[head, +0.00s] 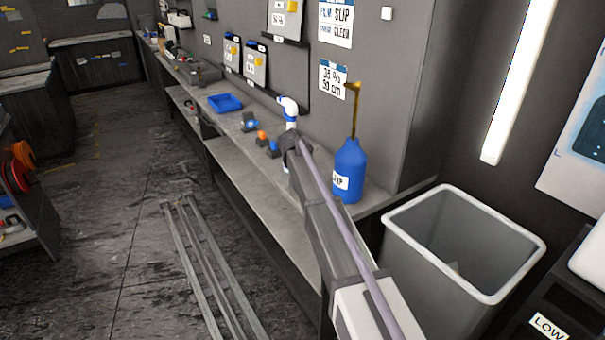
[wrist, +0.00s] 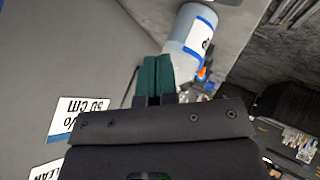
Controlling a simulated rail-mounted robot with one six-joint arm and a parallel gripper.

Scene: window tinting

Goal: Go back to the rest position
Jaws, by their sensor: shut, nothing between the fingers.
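My gripper (wrist: 155,76) shows in the wrist view with its two dark green fingers together and nothing between them. The fingers hang in the air, apart from the grey wall panel beside them. In the head view my arm runs from the lower right up over the bench, and I cannot clearly make out the fingers there. A blue jug (head: 348,172) with a white label stands upright on the bench (head: 243,160), to the right of my arm. A pale blue container with a white label (wrist: 192,30) shows beyond the fingers in the wrist view.
A grey bin (head: 463,240) stands at the right. A blue tray (head: 225,103) and small tools lie farther along the bench. Signs (head: 335,80) hang on the wall panel. Metal rails (head: 195,265) run along the floor, which is otherwise open at the left.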

